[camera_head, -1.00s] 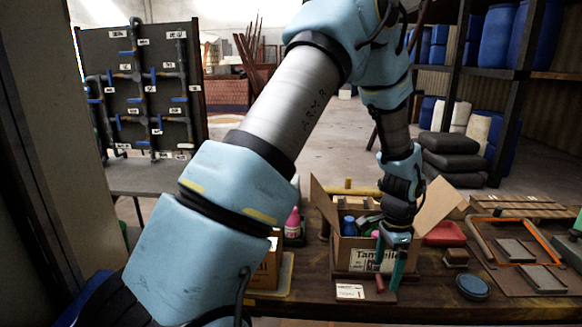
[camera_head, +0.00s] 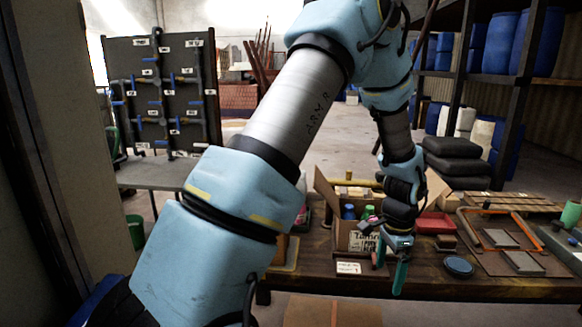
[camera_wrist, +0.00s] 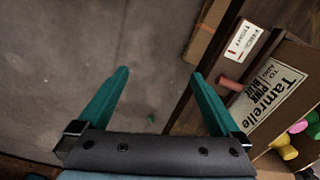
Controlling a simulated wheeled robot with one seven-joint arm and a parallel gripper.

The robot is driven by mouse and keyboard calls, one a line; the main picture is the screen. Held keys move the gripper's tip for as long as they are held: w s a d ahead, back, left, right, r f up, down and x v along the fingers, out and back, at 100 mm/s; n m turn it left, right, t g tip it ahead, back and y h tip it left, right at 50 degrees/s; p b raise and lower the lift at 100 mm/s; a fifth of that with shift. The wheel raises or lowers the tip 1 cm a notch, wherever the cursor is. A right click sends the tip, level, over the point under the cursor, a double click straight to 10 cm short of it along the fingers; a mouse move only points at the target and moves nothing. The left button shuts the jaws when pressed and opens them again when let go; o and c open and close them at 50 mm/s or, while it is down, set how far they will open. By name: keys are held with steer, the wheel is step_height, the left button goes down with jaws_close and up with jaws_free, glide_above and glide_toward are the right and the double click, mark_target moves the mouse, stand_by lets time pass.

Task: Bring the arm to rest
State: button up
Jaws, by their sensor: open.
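My gripper (camera_head: 390,275) hangs from my blue and grey arm in the head view, in front of the open cardboard box on the bench. Its green fingers point down past the bench's front edge. My arm is bent, reaching up and then down towards the bench.
The cardboard box (camera_head: 362,243) holds several bottles. A small white card (camera_head: 348,268), a red tray (camera_head: 435,223) and a dark round lid (camera_head: 458,266) lie on the bench (camera_head: 420,282). A pipe board (camera_head: 160,95) stands at left; shelving with blue barrels (camera_head: 495,42) stands at right.

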steer(key=w+a+r+n, duration=0.1)
steer(key=a+r+n, duration=0.3)
steer(key=a, duration=0.5)
steer(key=a+r+n, duration=0.5)
steer(key=a, duration=0.4)
steer(key=s+a+r+n, duration=0.1)
steer(key=s+a+n, duration=0.1)
steer(key=a, duration=0.4)
steer(key=s+a+r+n+t, duration=0.1)
steer(key=s+a+r+n, duration=0.1)
steer(key=a, duration=0.4)
steer(key=s+n, duration=0.1)
steer(key=n, duration=0.1)
steer(key=shift+s+r+n+t, duration=0.3)
